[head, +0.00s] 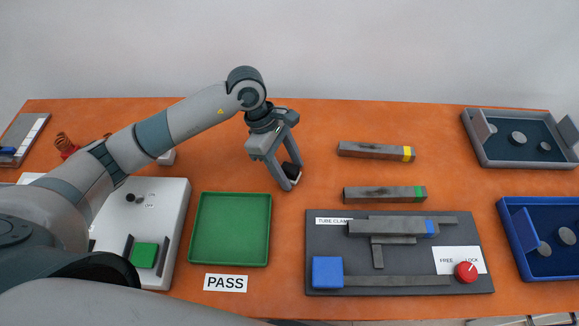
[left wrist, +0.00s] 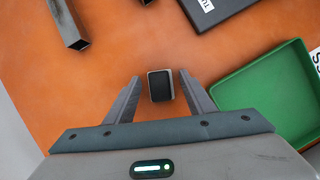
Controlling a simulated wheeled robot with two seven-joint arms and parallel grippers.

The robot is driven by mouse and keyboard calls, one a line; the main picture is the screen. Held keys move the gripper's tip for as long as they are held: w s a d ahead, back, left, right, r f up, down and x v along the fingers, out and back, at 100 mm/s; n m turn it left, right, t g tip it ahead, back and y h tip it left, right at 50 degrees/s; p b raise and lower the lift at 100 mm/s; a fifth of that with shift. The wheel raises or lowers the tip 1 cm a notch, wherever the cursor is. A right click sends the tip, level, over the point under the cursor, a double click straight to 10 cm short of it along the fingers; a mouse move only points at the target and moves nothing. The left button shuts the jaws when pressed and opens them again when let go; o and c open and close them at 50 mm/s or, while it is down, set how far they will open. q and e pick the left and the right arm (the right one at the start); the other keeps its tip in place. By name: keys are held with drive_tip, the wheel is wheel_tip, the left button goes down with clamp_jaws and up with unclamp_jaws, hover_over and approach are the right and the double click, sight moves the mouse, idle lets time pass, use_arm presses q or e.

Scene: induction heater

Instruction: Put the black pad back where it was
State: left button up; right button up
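The black pad (head: 291,170) is a small dark block with a pale edge, at the middle of the orange table. In the left wrist view the pad (left wrist: 160,86) shows a dark face with a light rim. My left gripper (head: 286,181) points down at it; in the left wrist view the gripper (left wrist: 160,76) is open, with a fingertip on each side of the pad and a visible gap to both. I cannot tell whether the pad rests on the table. My right gripper is not in view.
A green tray (head: 230,264) lies left of the pad, behind a PASS label (head: 226,283). The dark tube clamp board (head: 330,240) is at front right. Two grey tubes (head: 372,151) (head: 380,194) lie right of the gripper. A white device (head: 175,205) stands left; grey (head: 515,163) and blue (head: 550,276) bins stand right.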

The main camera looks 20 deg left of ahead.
sight(289, 167)
use_arm(q)
drive_tip(key=shift+r, duration=0.1)
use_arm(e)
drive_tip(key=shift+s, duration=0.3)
use_arm(q)
drive_tip(key=shift+a+r, duration=0.15)
drive_tip(key=shift+r, duration=0.2)
drive_tip(key=shift+b+v, duration=0.3)
drive_tip(key=shift+v, duration=0.95)
drive_tip(key=b+v, duration=0.1)
drive_tip(key=v, duration=0.7)
drive_tip(key=shift+r, duration=0.4)
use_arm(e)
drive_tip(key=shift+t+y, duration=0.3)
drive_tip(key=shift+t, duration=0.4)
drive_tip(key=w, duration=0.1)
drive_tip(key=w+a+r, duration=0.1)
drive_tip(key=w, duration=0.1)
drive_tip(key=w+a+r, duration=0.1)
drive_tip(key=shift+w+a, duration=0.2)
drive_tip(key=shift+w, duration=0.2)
use_arm(q)
drive_tip(key=shift+a, duration=0.1)
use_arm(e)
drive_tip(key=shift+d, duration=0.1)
